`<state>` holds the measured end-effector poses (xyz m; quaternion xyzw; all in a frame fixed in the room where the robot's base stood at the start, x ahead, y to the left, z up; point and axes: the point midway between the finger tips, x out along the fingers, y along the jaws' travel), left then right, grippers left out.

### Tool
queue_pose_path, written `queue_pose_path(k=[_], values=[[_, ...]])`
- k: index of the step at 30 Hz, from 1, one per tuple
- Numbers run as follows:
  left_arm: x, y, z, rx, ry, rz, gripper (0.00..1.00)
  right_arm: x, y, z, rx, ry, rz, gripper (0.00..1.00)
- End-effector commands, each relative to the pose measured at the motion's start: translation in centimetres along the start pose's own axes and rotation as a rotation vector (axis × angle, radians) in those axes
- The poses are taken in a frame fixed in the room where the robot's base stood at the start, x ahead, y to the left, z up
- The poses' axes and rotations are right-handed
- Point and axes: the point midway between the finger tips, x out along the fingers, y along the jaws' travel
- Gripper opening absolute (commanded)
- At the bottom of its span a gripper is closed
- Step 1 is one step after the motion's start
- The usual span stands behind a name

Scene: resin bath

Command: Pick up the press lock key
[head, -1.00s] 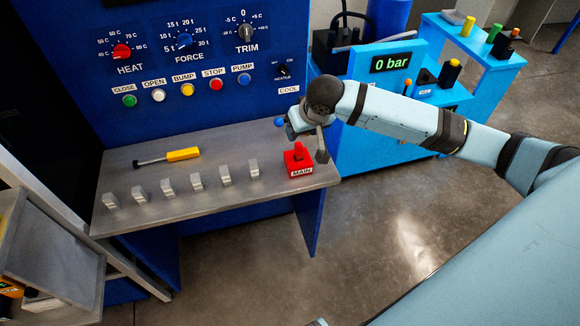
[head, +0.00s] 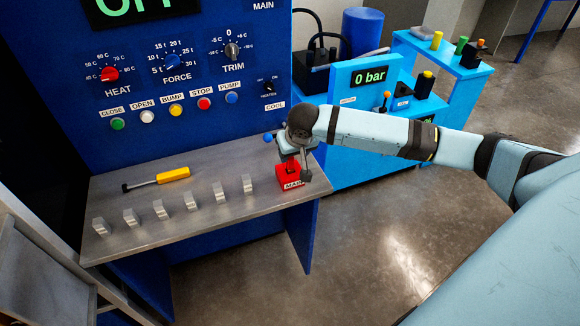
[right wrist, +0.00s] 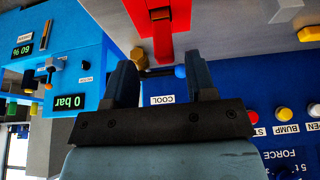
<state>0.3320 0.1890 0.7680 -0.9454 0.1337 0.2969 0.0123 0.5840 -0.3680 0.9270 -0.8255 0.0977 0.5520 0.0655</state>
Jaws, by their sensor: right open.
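A red block labelled MAIN (head: 292,184) sits at the right end of the grey shelf, with a red upright handle on top that I take for the press lock key. In the right wrist view this red key (right wrist: 162,44) points down from the red block (right wrist: 146,10), between and just beyond the fingertips. My right gripper (head: 293,160) is directly over the block and hides most of the key in the head view. In the right wrist view, its two dark fingers (right wrist: 163,75) are spread and empty. My left gripper is not in view.
Several small grey blocks (head: 190,200) stand in a row along the grey shelf (head: 190,229). A yellow-handled tool (head: 172,175) lies behind them. The blue control panel (head: 200,137) rises behind the shelf, and a light blue bench (head: 350,165) stands to the right.

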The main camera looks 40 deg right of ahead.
Motion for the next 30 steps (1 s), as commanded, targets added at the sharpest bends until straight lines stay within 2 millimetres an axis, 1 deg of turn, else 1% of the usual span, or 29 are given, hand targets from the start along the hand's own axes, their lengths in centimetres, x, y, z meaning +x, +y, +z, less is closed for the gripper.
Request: queue_pose_path(k=[4,9,12,15,21,22,23,24,26,27,28,30], values=[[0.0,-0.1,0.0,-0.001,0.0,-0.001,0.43,1.1,-0.1,0.0,0.001,-0.001,0.001,0.51],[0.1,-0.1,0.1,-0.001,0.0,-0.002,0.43,3.8,-0.5,0.2,0.0,0.0,0.002,0.51],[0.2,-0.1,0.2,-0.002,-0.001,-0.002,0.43,4.9,-0.5,0.2,0.0,0.001,0.001,0.51],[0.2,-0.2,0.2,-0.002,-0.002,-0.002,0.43,5.4,-0.5,0.2,-0.001,0.001,0.001,0.51],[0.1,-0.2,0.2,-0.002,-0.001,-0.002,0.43,5.4,-0.5,0.2,-0.001,0.001,0.001,0.51],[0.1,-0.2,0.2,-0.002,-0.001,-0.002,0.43,5.4,-0.5,0.2,-0.001,0.001,0.001,0.46],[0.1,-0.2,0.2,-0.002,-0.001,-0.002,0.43,5.4,-0.5,0.2,-0.001,0.001,0.001,0.4],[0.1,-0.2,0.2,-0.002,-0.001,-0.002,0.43,5.4,-0.5,0.2,-0.001,0.001,0.001,0.3],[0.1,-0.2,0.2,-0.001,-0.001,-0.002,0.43,5.4,-0.5,0.2,-0.001,0.001,0.001,0.17],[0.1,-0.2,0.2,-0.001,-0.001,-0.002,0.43,5.4,-0.5,0.2,-0.001,0.001,0.001,0.07],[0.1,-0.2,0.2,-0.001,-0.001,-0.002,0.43,5.4,-0.5,0.2,-0.001,0.001,0.001,0.01],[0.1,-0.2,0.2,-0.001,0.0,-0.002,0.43,5.4,-0.5,0.2,-0.001,0.001,0.0,0.0]])
